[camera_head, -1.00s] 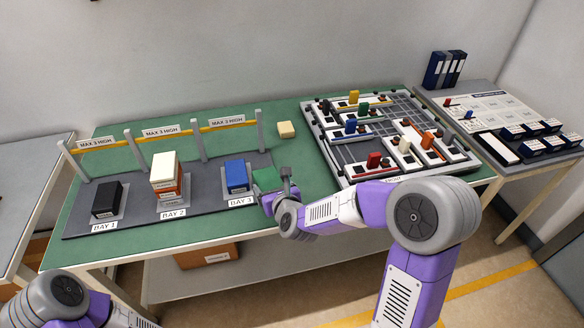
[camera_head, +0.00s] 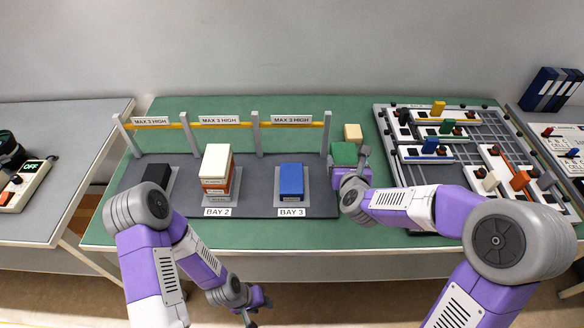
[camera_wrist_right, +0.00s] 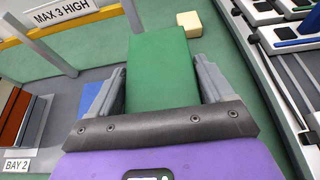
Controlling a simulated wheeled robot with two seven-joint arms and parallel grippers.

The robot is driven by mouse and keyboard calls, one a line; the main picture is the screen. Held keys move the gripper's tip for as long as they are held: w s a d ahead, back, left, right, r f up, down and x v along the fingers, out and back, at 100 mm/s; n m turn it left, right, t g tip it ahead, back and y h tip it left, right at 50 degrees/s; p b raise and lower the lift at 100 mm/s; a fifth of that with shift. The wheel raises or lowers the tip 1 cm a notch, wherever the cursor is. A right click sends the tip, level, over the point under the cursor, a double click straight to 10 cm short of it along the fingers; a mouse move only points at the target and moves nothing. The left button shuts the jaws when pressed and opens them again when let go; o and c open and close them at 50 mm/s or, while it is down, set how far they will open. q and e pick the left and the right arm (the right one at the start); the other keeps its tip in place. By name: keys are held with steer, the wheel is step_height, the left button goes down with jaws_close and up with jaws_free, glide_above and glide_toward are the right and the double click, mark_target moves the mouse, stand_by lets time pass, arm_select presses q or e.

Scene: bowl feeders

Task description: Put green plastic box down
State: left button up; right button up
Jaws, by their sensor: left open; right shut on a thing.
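The green plastic box (camera_head: 344,153) is held in my right gripper (camera_head: 349,166), just right of the grey bay board (camera_head: 255,199). In the right wrist view the green box (camera_wrist_right: 162,70) lies between the two fingers. I cannot tell whether it touches the table. A blue box (camera_head: 291,181) sits in Bay 3. A stack with a white box (camera_head: 216,162) on an orange one (camera_head: 216,186) stands in Bay 2. A black box (camera_head: 157,175) is in Bay 1, partly hidden by my left arm. My left gripper (camera_head: 257,311) is open and empty below the table's front edge.
A yellow rail (camera_head: 240,124) on grey posts with "MAX 3 HIGH" signs runs behind the bays. A cream block (camera_head: 352,132) lies behind the green box. A grey board with several coloured pegs (camera_head: 460,160) is at the right. Green table is bare along the front.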

steer(key=w+a+r, duration=0.1)
steer(key=a+r, duration=0.3)
steer(key=a, duration=1)
steer(key=b, duration=0.3)
glide_above(292, 182)
step_height(292, 182, down, 5)
steer(key=shift+w+r, duration=0.1)
steer(key=shift+f+b, duration=0.65)
steer(key=shift+f, duration=2)
steer(key=shift+f, duration=0.15)
steer(key=o, duration=1.1)
